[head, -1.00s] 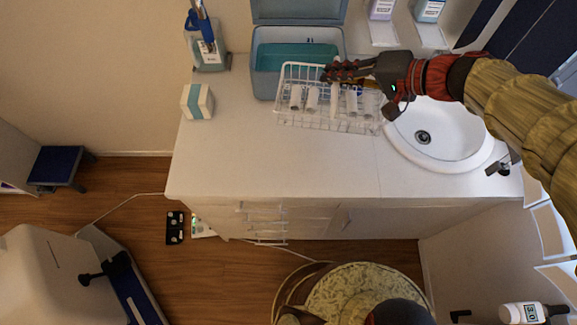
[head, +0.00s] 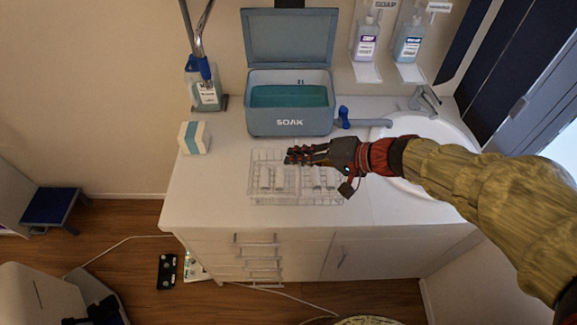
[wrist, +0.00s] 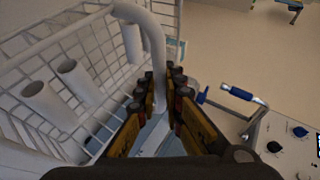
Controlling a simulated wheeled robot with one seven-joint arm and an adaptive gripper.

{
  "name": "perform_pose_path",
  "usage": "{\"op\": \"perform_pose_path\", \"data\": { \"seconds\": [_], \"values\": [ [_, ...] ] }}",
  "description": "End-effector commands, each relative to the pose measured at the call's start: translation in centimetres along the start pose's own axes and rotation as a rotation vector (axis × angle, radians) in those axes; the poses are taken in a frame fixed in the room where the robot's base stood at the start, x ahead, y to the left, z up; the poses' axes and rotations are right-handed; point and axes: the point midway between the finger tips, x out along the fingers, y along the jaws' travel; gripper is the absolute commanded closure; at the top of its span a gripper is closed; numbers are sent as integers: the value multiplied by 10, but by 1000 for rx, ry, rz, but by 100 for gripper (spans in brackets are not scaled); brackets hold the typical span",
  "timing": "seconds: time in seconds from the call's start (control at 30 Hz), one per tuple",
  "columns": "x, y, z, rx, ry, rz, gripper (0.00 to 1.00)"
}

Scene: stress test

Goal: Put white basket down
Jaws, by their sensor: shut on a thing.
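The white wire basket (head: 268,186) is at the middle of the white counter (head: 215,205) in the head view, in front of the grey-blue soak box. Several white cylinders lie in it. My gripper (head: 292,156) is at the basket's back edge. In the wrist view my gripper (wrist: 160,88) is shut on the basket's thick white handle, with the wire wall of the basket (wrist: 60,50) to the left. I cannot tell whether the basket's underside touches the counter.
The soak box (head: 290,118), lid open, holds teal liquid behind the basket. A sink (head: 440,135) is at the right, under my arm. A white and teal box (head: 194,138) stands at the left. The counter's left front is clear.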

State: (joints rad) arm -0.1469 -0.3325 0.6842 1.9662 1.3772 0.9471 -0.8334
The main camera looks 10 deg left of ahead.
Motion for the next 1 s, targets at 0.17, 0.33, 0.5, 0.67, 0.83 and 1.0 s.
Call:
{"op": "perform_pose_path", "data": {
  "seconds": [0.17,0.33,0.5,0.67,0.83,1.0],
  "values": [
    [36,18,-19,2,-3,0,100],
    [58,32,-30,-1,0,0,100],
    [67,37,-34,0,1,-1,100],
    [78,45,-38,0,0,-1,100],
    [90,66,-32,1,0,0,100],
    [92,68,-32,-2,2,-1,100]
  ]
}}
